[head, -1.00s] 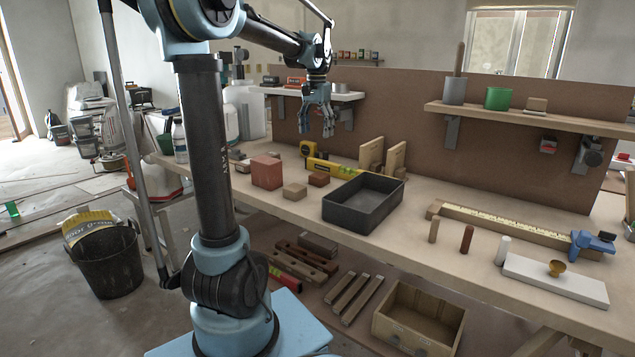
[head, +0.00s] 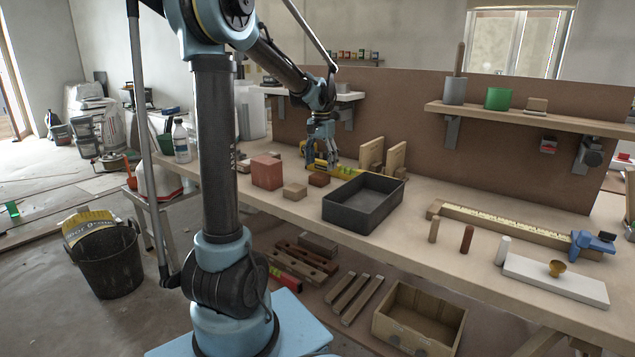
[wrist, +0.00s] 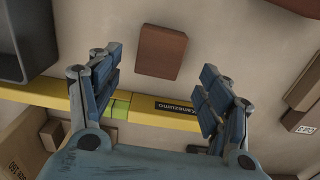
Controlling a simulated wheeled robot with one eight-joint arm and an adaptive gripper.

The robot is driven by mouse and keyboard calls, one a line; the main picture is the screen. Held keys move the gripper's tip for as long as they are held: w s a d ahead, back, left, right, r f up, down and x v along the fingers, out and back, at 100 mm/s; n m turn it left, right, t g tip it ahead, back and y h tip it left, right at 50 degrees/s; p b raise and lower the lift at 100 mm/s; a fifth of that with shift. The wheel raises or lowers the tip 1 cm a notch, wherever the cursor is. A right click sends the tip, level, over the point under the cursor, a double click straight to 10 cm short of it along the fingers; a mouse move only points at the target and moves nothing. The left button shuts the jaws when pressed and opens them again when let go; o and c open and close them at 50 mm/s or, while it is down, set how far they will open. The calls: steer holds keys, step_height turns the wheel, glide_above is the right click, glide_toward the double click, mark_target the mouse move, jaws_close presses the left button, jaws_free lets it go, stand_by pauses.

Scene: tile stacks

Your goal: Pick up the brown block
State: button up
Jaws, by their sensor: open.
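The brown block (head: 319,179) is a small, dark reddish-brown block on the workbench, left of the black tray. It lies flat in the wrist view (wrist: 160,52), slightly beyond the gap between my fingers. My gripper (head: 322,162) is open and empty, fingers spread, above the yellow spirit level just behind the block. Both fingers show in the wrist view (wrist: 168,85), one on each side, with nothing between them. I cannot tell the exact height of the fingertips above the bench.
The black tray (head: 343,217) stands right of the block. A small tan block (head: 295,191) and a larger red block (head: 266,171) sit to its left. The yellow spirit level (wrist: 60,95) lies behind it, with wooden pieces (head: 396,158) further back.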

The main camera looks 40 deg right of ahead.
mark_target(319, 175)
steer(key=shift+s+a+f, duration=0.1)
steer(key=shift+a+f, duration=0.1)
steer(key=shift+f, duration=1.15)
steer(key=shift+a+f, duration=0.15)
steer(key=shift+f, duration=1.15)
steer(key=c, duration=1.1)
